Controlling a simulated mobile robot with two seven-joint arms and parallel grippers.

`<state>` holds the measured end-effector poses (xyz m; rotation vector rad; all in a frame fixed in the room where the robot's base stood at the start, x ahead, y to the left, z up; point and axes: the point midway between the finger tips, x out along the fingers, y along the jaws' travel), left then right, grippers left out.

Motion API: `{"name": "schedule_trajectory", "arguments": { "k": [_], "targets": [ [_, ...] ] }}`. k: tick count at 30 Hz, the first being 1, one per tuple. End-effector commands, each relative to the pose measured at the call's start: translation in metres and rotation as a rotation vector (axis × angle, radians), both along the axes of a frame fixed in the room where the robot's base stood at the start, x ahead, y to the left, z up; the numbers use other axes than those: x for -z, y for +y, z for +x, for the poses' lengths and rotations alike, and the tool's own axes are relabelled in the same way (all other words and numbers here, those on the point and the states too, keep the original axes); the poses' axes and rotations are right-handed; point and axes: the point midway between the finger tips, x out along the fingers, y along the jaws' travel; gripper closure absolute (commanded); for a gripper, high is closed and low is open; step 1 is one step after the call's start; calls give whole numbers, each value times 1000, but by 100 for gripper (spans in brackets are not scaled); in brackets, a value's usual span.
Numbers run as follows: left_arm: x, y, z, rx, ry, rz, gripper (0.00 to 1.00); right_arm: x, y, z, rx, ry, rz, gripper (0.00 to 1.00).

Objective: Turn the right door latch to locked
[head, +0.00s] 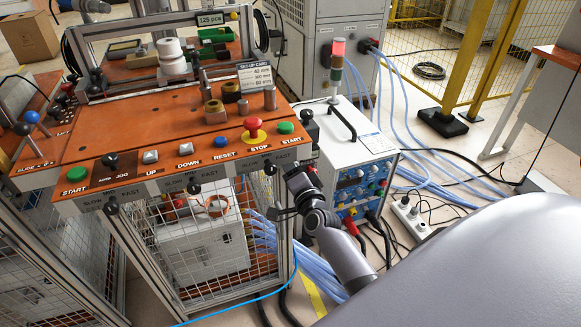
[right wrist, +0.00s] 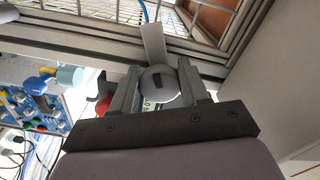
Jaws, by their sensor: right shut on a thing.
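The right door latch shows in the right wrist view as a round grey knob (right wrist: 160,88) with a dark slot mark and a flat grey bar (right wrist: 153,43) rising from it against the frame. My right gripper (right wrist: 158,92) has one finger on each side of the knob and is shut on it. In the head view my right gripper (head: 287,196) is at the front right post of the machine, below the control panel, and covers the latch there. I cannot read the locked or unlocked mark. My left gripper is not in view.
The orange control panel (head: 150,130) with buttons overhangs just above my right gripper. Wire mesh (head: 215,245) fills the front below it. A white-and-blue power unit (head: 360,165) with knobs and cables stands close on the right. Blue hoses lie across the floor.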

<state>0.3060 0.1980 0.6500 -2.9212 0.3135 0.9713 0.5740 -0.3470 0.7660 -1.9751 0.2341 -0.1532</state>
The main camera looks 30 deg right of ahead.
Motion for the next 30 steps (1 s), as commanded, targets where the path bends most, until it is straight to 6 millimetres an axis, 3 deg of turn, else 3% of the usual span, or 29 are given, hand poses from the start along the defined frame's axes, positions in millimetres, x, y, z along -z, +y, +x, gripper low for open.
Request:
{"name": "schedule_trajectory", "arguments": {
  "k": [15,30],
  "targets": [
    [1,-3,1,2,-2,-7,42,1,1,-1,-1,-81,349,86],
    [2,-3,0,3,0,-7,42,1,1,-1,-1,-98,423,86]
  ]
}}
